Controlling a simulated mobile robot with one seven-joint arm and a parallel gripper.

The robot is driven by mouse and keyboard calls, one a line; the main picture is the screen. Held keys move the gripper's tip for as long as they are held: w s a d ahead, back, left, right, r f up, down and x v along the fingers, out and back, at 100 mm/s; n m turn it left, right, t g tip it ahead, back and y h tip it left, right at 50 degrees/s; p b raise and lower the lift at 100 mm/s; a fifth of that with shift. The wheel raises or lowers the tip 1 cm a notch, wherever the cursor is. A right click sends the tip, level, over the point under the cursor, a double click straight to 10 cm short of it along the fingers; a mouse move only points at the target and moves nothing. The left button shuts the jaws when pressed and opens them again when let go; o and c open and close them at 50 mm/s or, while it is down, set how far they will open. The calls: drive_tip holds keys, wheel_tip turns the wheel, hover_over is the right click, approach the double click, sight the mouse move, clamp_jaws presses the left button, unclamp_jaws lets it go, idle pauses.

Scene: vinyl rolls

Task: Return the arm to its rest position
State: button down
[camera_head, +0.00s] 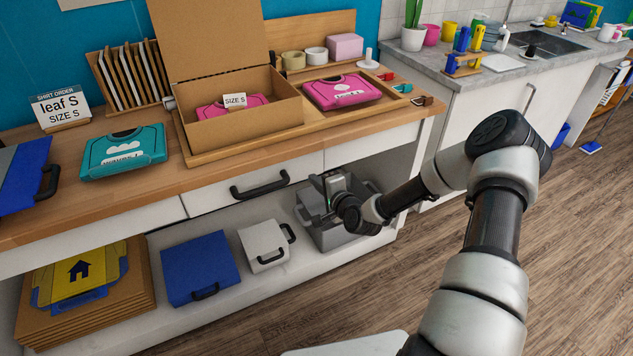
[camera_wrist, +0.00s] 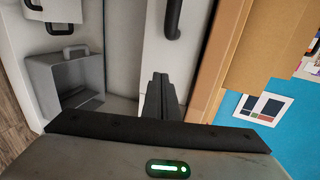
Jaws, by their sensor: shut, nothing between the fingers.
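My arm reaches from the lower right of the head view toward the workbench front. My gripper (camera_head: 322,186) is in front of the bench, near the right end of the drawer row and above a grey bin (camera_head: 352,235) on the lower shelf. In the wrist view my gripper (camera_wrist: 159,78) shows two dark fingers together with nothing between them. The grey bin also shows at the left of the wrist view (camera_wrist: 68,75). The gripper hides part of the bin in the head view.
The wooden bench top (camera_head: 240,172) carries an open cardboard box (camera_head: 248,125) with a pink pack (camera_head: 232,108), another pink pack (camera_head: 342,91), and a teal pack (camera_head: 123,152). A drawer handle (camera_head: 260,185) sticks out left of my gripper. Bare floor (camera_head: 570,240) lies at right.

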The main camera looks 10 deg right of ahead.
drive_tip(key=s+d+r+n+g+h, duration=0.1)
drive_tip(key=s+d+r+n+g, duration=0.1)
drive_tip(key=s+r+n+g, duration=0.3)
drive_tip(key=s+d+n+g+h, duration=0.1)
drive_tip(key=s+d+n, duration=0.15)
drive_tip(key=s, duration=0.55)
drive_tip(key=s+d+r+n+g+h, duration=0.1)
drive_tip(key=s+r+n+g+h, duration=0.15)
drive_tip(key=s+r, duration=0.8)
drive_tip(key=s+d+r+n+g+h, duration=0.15)
drive_tip(key=s+r+n, duration=0.25)
drive_tip(key=s+r, duration=0.6)
drive_tip(key=s+a+r+t+y, duration=0.2)
drive_tip(key=s+a+r, duration=0.3)
drive_tip(key=a+r, duration=0.25)
wheel_tip(320, 180, up, 15)
drive_tip(key=p, duration=1.5)
drive_tip(key=shift+d+n, duration=0.2)
drive_tip(key=shift+n, duration=0.2)
